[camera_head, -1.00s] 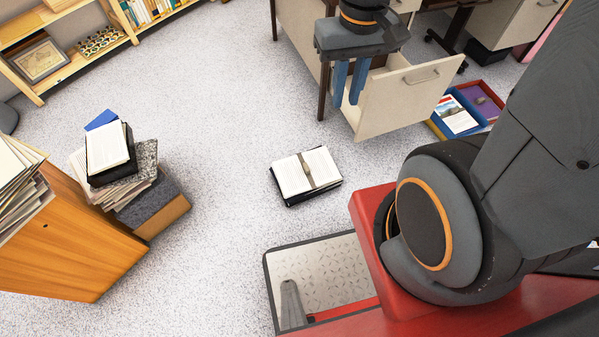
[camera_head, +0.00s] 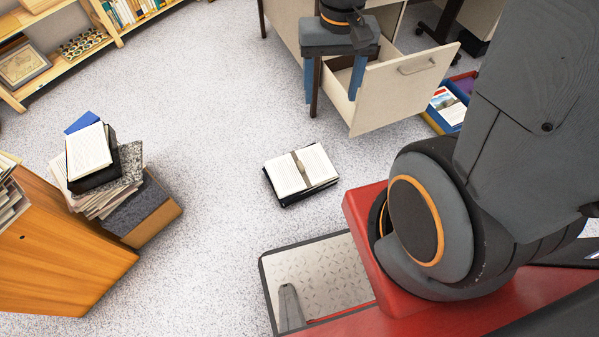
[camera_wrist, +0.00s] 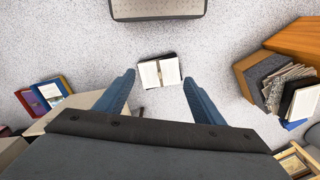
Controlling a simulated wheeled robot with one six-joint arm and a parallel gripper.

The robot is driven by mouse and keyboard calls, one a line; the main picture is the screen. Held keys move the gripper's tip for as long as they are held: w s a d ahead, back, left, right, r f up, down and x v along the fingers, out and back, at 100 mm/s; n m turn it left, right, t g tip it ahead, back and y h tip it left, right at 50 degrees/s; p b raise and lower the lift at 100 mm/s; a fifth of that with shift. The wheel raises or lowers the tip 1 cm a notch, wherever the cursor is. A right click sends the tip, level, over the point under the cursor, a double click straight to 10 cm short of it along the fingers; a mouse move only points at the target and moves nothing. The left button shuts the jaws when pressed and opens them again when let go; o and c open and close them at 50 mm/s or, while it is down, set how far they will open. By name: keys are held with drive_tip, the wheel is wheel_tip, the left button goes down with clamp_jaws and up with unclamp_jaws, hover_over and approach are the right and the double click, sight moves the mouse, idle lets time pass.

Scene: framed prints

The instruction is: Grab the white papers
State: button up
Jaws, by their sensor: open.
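A white paper stack (camera_head: 301,171), split by a grey-brown strap across its middle, lies on a black base on the floor in the middle of the head view. It also shows in the wrist view (camera_wrist: 159,72), between and beyond my fingertips. My gripper (camera_head: 333,82) is open and empty, pointing down, above and beyond the papers in the head view, in front of the desk drawer. Its two blue fingers are wide apart in the wrist view (camera_wrist: 158,82). More white paper (camera_head: 88,151) tops a pile at the left.
An open desk drawer (camera_head: 405,90) stands close beside my gripper. Blue and purple trays (camera_head: 437,123) sit on the floor at right. An orange wooden cabinet (camera_head: 65,255) and a bookshelf (camera_head: 75,68) are at left. Speckled floor around the papers is clear.

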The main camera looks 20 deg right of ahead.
drive_tip(key=w+f+m+b, duration=0.2)
drive_tip(key=w+f+b, duration=0.35)
drive_tip(key=f, duration=0.45)
drive_tip(key=w+f+m+b, duration=0.35)
drive_tip(key=f+b, duration=0.25)
drive_tip(key=f, duration=0.4)
drive_tip(key=w+f+m+b, duration=0.2)
drive_tip(key=w+f+b, duration=0.4)
drive_tip(key=f, duration=0.4)
drive_tip(key=m+b, duration=0.7)
drive_tip(key=b, duration=0.9)
hover_over(301, 165)
drive_tip(key=shift+n, duration=0.25)
drive_tip(key=f, duration=2.9)
drive_tip(key=shift+w+a+f, duration=0.1)
drive_tip(key=shift+a+f, duration=0.05)
drive_tip(key=shift+a, duration=0.1)
drive_tip(key=shift+f+b, duration=0.95)
drive_tip(key=shift+f, duration=0.8)
drive_tip(key=f+b, duration=0.3)
drive_tip(key=f, duration=0.2)
drive_tip(key=shift+d+b, duration=0.2)
drive_tip(key=shift+b, duration=0.1)
clamp_jaws()
